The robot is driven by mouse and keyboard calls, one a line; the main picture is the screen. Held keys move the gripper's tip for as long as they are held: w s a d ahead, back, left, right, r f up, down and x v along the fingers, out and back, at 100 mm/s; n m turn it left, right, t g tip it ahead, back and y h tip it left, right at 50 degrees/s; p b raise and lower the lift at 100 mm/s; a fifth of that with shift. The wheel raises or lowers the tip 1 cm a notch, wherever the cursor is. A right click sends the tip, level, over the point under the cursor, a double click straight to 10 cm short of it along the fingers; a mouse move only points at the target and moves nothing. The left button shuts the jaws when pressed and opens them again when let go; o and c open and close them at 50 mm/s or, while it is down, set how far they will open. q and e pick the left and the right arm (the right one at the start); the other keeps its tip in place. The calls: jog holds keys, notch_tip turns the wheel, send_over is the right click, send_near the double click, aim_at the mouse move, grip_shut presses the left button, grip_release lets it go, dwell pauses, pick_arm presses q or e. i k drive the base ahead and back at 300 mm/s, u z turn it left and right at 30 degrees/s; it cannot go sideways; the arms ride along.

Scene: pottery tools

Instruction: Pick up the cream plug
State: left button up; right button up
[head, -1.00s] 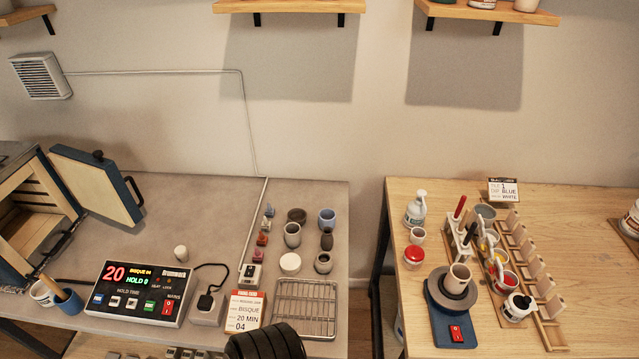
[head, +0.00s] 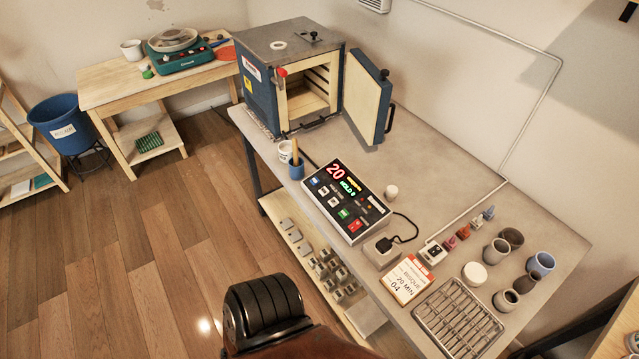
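A small cream plug (head: 391,192) stands upright on the grey worktop, just to the right of the kiln control box (head: 346,200) and in front of the open kiln door (head: 369,101). Nothing touches it and it is in plain sight. Neither of my grippers shows in the head view; no fingertips are visible. A black ribbed part, which seems to be my own arm, shows at the bottom of the picture.
The blue kiln (head: 294,77) stands open at the back of the worktop (head: 446,163). A power adapter (head: 382,250) with a cable, a bisque card (head: 405,281), a wire rack (head: 459,318) and several small pots lie to the right. Worktop behind the plug is bare.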

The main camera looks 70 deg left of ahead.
aim_at(391, 192)
jog(key=u, duration=2.1)
